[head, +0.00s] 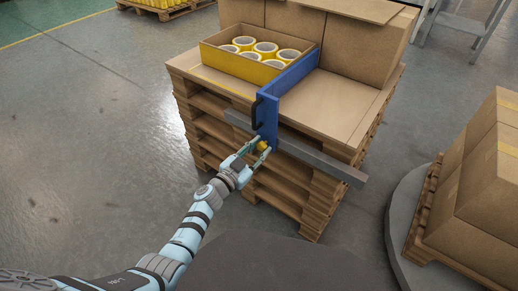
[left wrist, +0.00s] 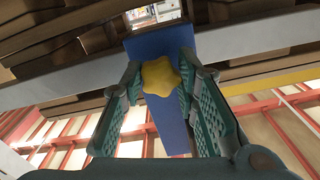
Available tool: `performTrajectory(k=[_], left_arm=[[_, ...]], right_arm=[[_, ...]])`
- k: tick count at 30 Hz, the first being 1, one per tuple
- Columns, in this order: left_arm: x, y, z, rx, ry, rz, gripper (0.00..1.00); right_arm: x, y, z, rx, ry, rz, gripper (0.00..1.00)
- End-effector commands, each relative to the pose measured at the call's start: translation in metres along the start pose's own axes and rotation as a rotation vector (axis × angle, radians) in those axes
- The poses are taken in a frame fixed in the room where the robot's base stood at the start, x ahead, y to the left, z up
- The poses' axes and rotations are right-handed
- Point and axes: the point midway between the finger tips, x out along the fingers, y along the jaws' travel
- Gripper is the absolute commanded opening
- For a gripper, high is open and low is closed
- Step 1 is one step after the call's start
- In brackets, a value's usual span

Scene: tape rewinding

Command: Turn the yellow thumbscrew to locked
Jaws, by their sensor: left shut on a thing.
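The yellow thumbscrew (head: 262,146) sits on the front face of the blue bracket (head: 268,118), at the metal rail. My left gripper (head: 258,148) is shut on it, with a finger on each side. In the left wrist view the star-shaped thumbscrew (left wrist: 160,76) lies between the two green fingers, in front of the blue plate (left wrist: 172,125). I cannot tell from these frames whether the thumbscrew is locked. My right gripper is not in view.
The grey rail (head: 320,166) runs along the front of the pallet stack (head: 205,125) and sticks out to the right. A yellow-sided box (head: 238,67) of tape rolls touches the blue bracket. Cartons (head: 485,180) stand at right. The floor at left is clear.

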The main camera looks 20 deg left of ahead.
Motion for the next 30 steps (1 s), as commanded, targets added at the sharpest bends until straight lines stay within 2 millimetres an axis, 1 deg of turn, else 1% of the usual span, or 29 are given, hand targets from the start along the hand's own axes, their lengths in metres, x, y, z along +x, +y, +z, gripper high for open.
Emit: performTrajectory(k=[13,26,30], left_arm=[[-0.0004,-0.0006,0.0009,0.389,-0.003,0.001,0.0],[-0.0005,-0.0012,0.0009,0.798,-0.002,0.001,0.0],[-0.0004,-0.0013,0.0007,0.932,-0.002,0.001,0.0]], right_arm=[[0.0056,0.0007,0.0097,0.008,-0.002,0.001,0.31],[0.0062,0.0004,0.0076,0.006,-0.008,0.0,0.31],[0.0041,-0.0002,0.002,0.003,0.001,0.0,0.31]])
